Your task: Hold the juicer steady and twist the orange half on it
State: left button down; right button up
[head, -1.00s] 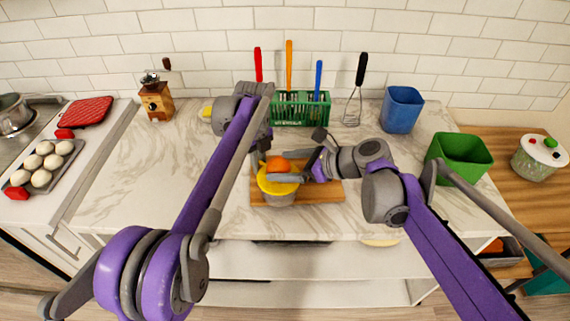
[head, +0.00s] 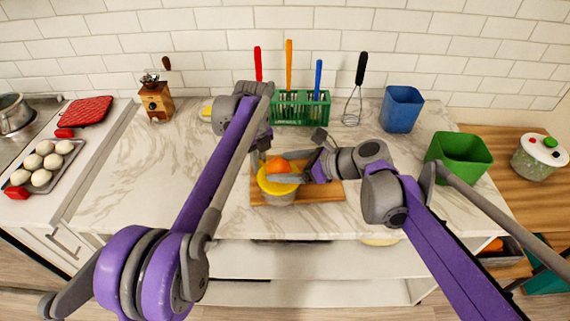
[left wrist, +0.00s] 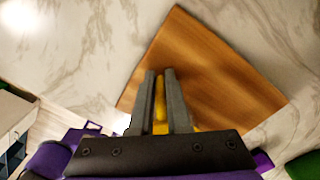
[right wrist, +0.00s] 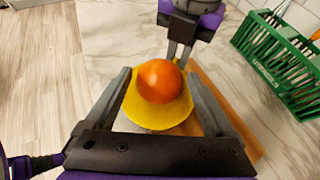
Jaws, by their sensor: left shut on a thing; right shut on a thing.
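The juicer (head: 277,195) is a yellow-topped bowl with a pale body, standing on a wooden board (head: 325,192). The rounded orange half (head: 278,166) sits on top of it; in the right wrist view the orange half (right wrist: 160,80) is over the yellow top (right wrist: 155,117). My left gripper (head: 261,153) comes down at the juicer's far left side. In the left wrist view its fingers (left wrist: 160,90) are shut on a narrow yellow part of the juicer. My right gripper (head: 284,166) reaches in from the right, its fingers on either side of the orange half. The cone is hidden.
A green rack (head: 300,108) with upright utensils stands behind. A blue container (head: 402,110) and a green bin (head: 460,158) are at the right. A wooden grinder (head: 155,102) stands at the back left. The marble counter left of the board is clear.

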jog(key=shift+f, duration=0.15)
jog(key=shift+w+d+n+g+y, duration=0.15)
jog(key=shift+n+g+y, duration=0.15)
jog(key=shift+n+g, duration=0.4)
jog(key=n+g, duration=0.2)
jog(key=shift+w+n+g+y, duration=0.25)
jog(key=shift+n+g+y, duration=0.05)
jog(key=shift+g, duration=0.1)
jog(key=shift+n+g, duration=0.9)
